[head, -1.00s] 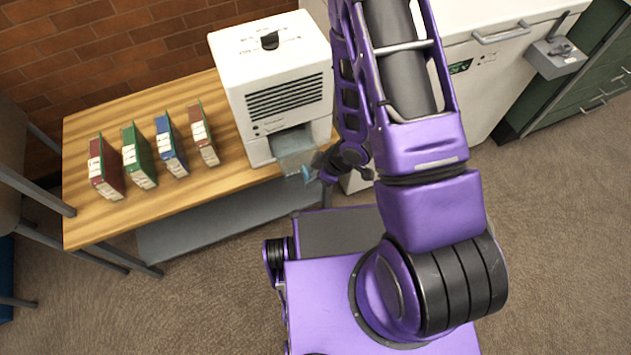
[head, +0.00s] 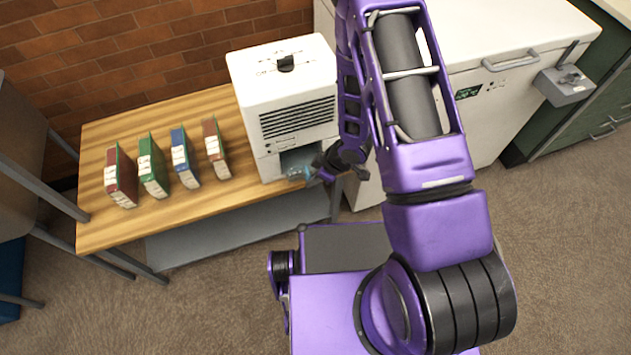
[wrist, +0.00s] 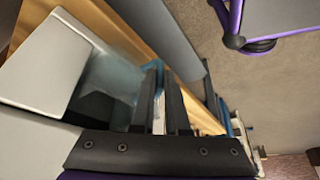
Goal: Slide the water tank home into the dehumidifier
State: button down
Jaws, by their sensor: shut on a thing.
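The white dehumidifier (head: 284,95) stands upright at the right end of the wooden table, its lower front opening facing me. The translucent water tank (head: 293,171) sits mostly inside that opening, its bluish front end still outside. In the wrist view the clear tank (wrist: 112,72) runs from the fingers toward the white dehumidifier body (wrist: 45,65). My gripper (head: 313,172) is at the tank's front end. In the wrist view its two black fingers (wrist: 162,98) are shut on a part of the tank. The tank's inner end is hidden in the opening.
Several upright binders (head: 168,163) stand in a row left of the dehumidifier on the wooden table (head: 232,203). A white chest-like cabinet (head: 520,85) stands close on the right, behind my arm. A chair (head: 25,150) is at the far left.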

aim_at(308, 168)
jog(key=shift+w+a+p, duration=0.25)
jog(key=shift+w+p, duration=0.15)
jog(key=shift+w, duration=0.55)
jog(key=shift+w+a+p, duration=0.25)
jog(key=shift+w+p, duration=0.1)
jog(key=shift+w, duration=0.6)
jog(key=shift+w+f, duration=0.1)
jog(key=shift+f, duration=0.25)
jog(key=c, duration=0.8)
grip_release()
jog(key=shift+c, duration=0.2)
jog(key=p+v, duration=0.3)
jog(key=v, duration=1.4)
jog(key=shift+r, duration=0.25)
